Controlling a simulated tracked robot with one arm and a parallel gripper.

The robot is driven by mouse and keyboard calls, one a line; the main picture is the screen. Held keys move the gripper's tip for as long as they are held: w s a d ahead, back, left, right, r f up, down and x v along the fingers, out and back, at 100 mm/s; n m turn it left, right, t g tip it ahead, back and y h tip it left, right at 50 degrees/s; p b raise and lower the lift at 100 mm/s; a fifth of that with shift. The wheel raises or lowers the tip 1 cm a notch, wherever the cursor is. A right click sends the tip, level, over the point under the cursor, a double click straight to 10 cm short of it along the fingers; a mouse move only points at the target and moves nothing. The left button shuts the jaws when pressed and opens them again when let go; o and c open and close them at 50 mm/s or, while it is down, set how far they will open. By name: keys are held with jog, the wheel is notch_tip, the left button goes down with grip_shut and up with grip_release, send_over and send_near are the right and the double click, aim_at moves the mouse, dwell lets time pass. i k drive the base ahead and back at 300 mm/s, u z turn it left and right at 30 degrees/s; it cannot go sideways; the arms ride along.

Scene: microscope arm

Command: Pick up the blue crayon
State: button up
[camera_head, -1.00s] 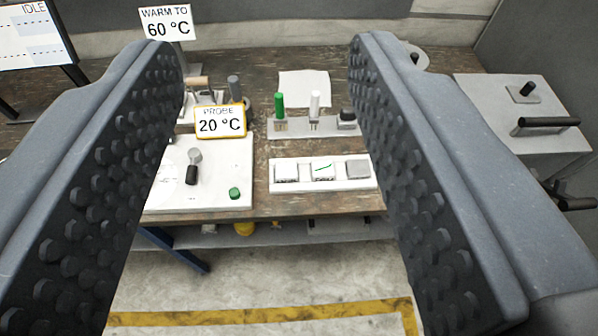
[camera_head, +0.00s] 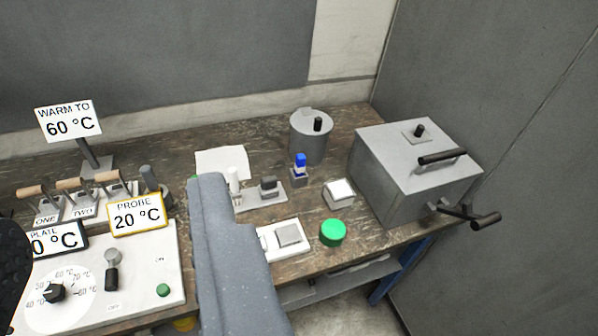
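A small upright blue piece with a white band (camera_head: 300,163), which looks like the blue crayon, stands in a small grey holder (camera_head: 299,178) on the bench, right of the middle. My gripper (camera_head: 110,205) is open, its fingers wide apart at the left and lower middle. Its right finger (camera_head: 235,260) is left of and nearer than the blue piece. Its left finger is mostly outside the picture.
A grey rack (camera_head: 245,205) holds a white stick (camera_head: 235,182) and a black-topped piece (camera_head: 268,186), left of the blue piece. A grey canister (camera_head: 311,145) stands behind it. A white-topped block (camera_head: 339,192), a green disc (camera_head: 333,232) and a handled grey box (camera_head: 400,185) are to its right.

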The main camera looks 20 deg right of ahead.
aim_at(300, 159)
jog(key=u, duration=0.3)
jog(key=i, duration=1.7)
jog(key=z, duration=0.45)
